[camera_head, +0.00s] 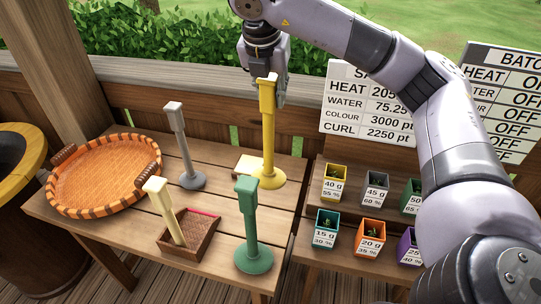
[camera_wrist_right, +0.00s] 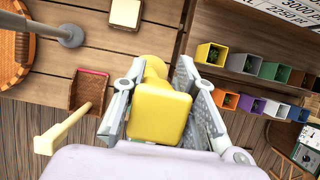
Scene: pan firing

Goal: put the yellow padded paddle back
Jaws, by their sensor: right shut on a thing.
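The yellow padded paddle (camera_head: 268,130) is upright, with a block-like top, a slim shaft and a round base low over the table. My right gripper (camera_wrist_right: 160,112) is shut around its top, and the yellow block shows large between the fingers in the wrist view (camera_wrist_right: 158,116). I cannot tell whether its base touches the table. A grey paddle (camera_head: 183,145) stands to its left and a green paddle (camera_head: 247,225) stands in front of it. A cream-topped block (camera_head: 245,165) is partly hidden behind the yellow paddle. My left gripper is not in view.
A woven orange tray (camera_head: 105,172) lies at the left of the wooden table. A pale yellow handled tool (camera_head: 163,210) leans in a small brown box (camera_head: 200,235). Numbered colored pots (camera_head: 333,185) stand on the right shelf below a sign (camera_head: 372,105).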

